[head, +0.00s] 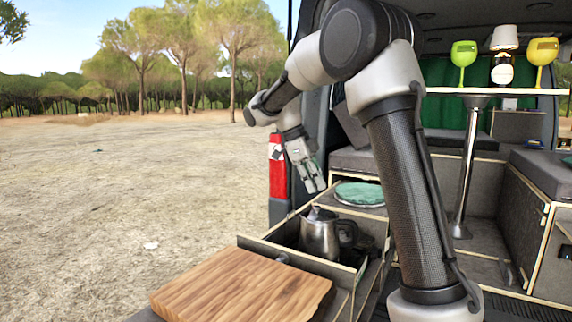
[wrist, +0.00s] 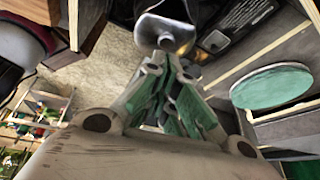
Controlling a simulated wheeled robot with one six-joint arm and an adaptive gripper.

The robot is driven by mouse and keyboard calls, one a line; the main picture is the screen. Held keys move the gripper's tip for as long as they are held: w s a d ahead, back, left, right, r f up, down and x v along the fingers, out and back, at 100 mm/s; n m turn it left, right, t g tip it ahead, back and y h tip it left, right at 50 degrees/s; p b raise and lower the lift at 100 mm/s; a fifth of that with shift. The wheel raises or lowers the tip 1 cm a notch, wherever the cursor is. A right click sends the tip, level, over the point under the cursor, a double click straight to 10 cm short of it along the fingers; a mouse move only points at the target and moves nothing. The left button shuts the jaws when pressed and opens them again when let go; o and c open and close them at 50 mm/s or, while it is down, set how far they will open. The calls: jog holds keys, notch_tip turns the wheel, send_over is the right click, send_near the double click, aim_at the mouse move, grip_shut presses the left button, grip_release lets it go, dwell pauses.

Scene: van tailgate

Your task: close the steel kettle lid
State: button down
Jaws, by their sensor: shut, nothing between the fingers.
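The steel kettle (head: 319,238) stands upright in an open drawer box, with its dark handle on the right. Its lid (head: 322,214) shows at the top; from the head view I cannot tell how far it is open. In the wrist view a shiny steel part, apparently the kettle's lid (wrist: 165,32), lies just beyond my fingertips. My gripper (head: 315,187) is above the kettle, pointing down, with a visible gap between them in the head view. Its fingers (wrist: 167,62) are together with nothing between them. Most of the kettle's body is hidden in the wrist view.
A wooden board (head: 240,288) lies in front of the kettle. A green round plate (head: 360,194) sits on a ledge behind it. The drawer walls (head: 290,252) stand close around the kettle. A table (head: 495,91) with cups is inside the van. Open air lies to the left.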

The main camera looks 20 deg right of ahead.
jog(key=w+a+r, duration=0.4)
jog(key=a+r, duration=0.2)
jog(key=r, duration=0.1)
jog(key=s+f+n+t+y, duration=0.15)
jog(key=s+f+n, duration=0.4)
jog(key=n, duration=1.15)
jog(key=s+d+f+n+t+y, duration=0.1)
jog(key=s+d+f+n+t, duration=0.1)
jog(key=s, duration=1.1)
jog(key=s+d+f+n+t+y, duration=0.1)
jog(key=s+d+n+t, duration=0.2)
jog(key=s, duration=1.1)
jog(key=n, duration=0.3)
jog(key=shift+d+f+n+y, duration=0.35)
jog(key=shift+d+n, duration=0.05)
jog(key=shift+s, duration=0.2)
